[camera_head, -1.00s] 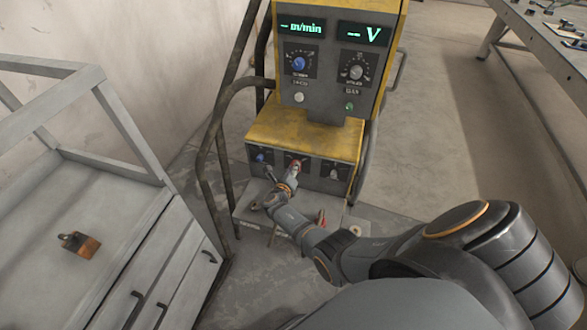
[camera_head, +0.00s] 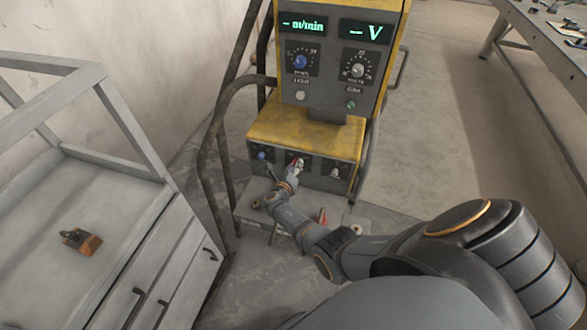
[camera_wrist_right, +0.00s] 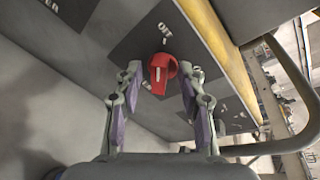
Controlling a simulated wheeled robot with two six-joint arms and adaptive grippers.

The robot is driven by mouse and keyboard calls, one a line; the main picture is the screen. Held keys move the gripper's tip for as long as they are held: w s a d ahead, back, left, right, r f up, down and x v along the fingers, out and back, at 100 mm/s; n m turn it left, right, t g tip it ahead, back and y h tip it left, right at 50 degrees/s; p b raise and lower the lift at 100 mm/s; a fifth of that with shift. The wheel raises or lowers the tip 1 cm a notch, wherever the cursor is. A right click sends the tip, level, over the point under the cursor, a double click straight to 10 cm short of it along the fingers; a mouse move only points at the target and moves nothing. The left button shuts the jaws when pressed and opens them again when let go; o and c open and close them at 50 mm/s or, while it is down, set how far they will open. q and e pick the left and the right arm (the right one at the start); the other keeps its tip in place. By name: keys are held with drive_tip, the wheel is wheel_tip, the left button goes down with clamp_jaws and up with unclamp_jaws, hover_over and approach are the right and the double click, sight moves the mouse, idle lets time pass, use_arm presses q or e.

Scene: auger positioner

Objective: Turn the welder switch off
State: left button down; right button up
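The welder (camera_head: 315,135) is a yellow and grey machine with two lit green displays at its top. Its red switch knob (camera_wrist_right: 161,74) sits on a dark plate on the lower front panel, with white lettering above right and below left of it. My right gripper (camera_wrist_right: 160,82) is open, with one finger on each side of the knob; small gaps seem to show. In the head view my right gripper (camera_head: 296,166) is at the lower panel and mostly hides the knob. My left gripper is not in view.
Blue and grey dials flank the switch on the lower panel. Dark tube rails (camera_head: 205,150) run along the welder's side. A grey cabinet (camera_head: 100,200) with an orange and black object (camera_head: 82,242) stands left. A metal table (camera_head: 555,60) is at upper right.

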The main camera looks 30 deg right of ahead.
drive_tip(key=v, duration=0.7)
drive_tip(key=shift+s+a, duration=0.15)
drive_tip(key=shift+s, duration=0.05)
